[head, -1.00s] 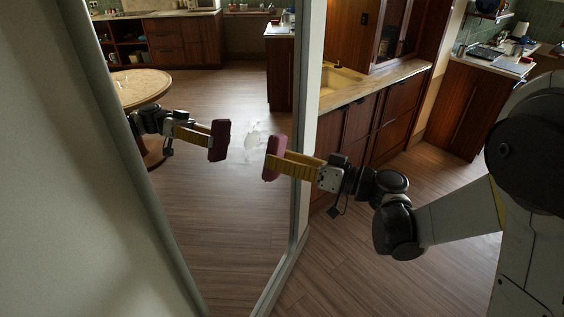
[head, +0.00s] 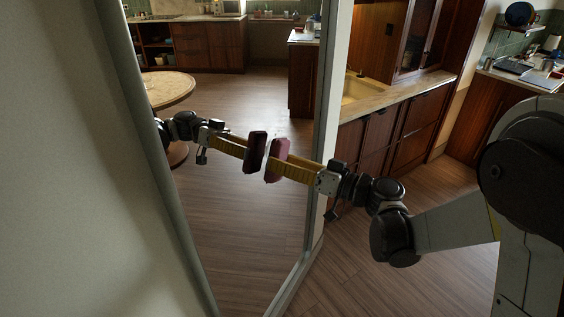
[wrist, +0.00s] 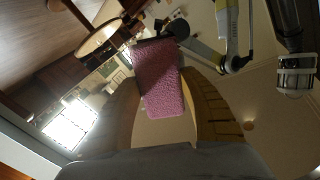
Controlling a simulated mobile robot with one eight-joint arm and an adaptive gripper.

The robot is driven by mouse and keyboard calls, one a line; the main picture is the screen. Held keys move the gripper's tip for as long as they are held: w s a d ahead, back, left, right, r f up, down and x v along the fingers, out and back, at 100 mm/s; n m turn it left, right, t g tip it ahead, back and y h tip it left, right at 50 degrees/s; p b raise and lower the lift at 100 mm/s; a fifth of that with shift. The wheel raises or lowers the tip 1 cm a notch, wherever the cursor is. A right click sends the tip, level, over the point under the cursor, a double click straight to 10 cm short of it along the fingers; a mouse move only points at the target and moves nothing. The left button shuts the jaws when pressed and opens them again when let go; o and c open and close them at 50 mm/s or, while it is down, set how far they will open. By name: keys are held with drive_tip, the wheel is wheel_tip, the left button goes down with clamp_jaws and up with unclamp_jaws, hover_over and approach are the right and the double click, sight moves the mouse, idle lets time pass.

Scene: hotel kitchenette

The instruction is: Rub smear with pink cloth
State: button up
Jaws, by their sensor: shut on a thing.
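A tall mirror (head: 240,240) in a grey frame stands in the middle of the head view and reflects my arm and the room. My gripper (head: 288,168) is shut on the pink cloth (head: 276,161), a thick pad held up before the glass. The cloth's reflection (head: 255,152) is very close to it, with a thin gap showing. I cannot tell whether the cloth touches the glass. The smear is mostly hidden; at most a faint pale trace shows between cloth and reflection. In the wrist view the pink cloth (wrist: 160,82) sits between the two yellow-brown fingers.
A pale wall (head: 70,160) is close on the left. Right of the mirror, a wooden counter (head: 385,125) with a sink (head: 356,88) runs along the kitchenette. The wooden floor (head: 345,265) is clear. The round table on the left shows only as a reflection (head: 168,88).

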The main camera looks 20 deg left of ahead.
drive_tip(key=shift+x, duration=1)
drive_tip(key=shift+w, duration=0.15)
